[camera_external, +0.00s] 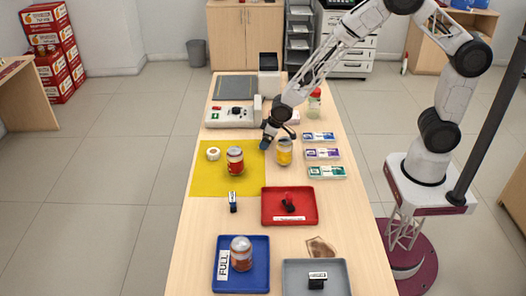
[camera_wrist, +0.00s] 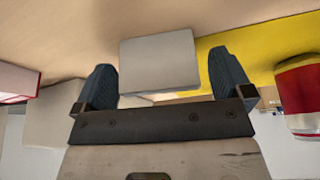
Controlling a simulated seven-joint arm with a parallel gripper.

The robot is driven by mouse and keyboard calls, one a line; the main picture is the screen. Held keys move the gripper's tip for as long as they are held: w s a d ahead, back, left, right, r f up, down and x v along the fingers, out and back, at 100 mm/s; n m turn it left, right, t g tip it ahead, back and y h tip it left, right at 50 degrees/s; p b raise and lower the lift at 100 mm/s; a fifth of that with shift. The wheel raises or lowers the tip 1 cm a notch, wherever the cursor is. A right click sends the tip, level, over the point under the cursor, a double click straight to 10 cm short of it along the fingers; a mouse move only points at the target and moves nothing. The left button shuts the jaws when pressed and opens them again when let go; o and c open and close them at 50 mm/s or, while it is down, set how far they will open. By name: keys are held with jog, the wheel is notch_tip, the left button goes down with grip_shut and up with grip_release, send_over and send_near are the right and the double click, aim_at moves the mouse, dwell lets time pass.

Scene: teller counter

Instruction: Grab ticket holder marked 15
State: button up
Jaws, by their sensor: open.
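Small dark stands that may be ticket holders show in the external view; their marks are too small to read. One holder with a white card (camera_external: 233,201) stands on the table below the yellow mat. A red and black one (camera_external: 288,203) is in the red tray (camera_external: 268,218). A black one with a white label (camera_external: 317,281) is in the grey tray (camera_external: 341,267). My gripper (camera_external: 266,142) is open by the mat's upper right edge, away from these stands. In the wrist view my gripper (camera_wrist: 160,62) has a pale grey block (camera_wrist: 158,65), not identifiable, between or beyond its fingers.
A jar (camera_external: 235,162) and a white roll (camera_external: 213,154) are on the yellow mat (camera_external: 212,184). A yellow jar (camera_external: 284,155) is close right of my gripper. A blue tray (camera_external: 258,279) holds another jar (camera_external: 241,258).

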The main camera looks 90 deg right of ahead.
jog(key=c, duration=1)
jog(key=shift+r, duration=0.1)
jog(key=shift+r, duration=0.65)
notch_tip(320, 180, up, 2)
jog(key=shift+r, duration=0.1)
jog(key=s+a, duration=0.1)
jog(key=s, duration=0.4)
jog(key=s+a+r, duration=0.1)
jog(key=s, duration=0.9)
jog(key=shift+s+a+r, duration=0.2)
jog(key=shift+s+a, duration=0.15)
jog(key=shift+a, duration=0.05)
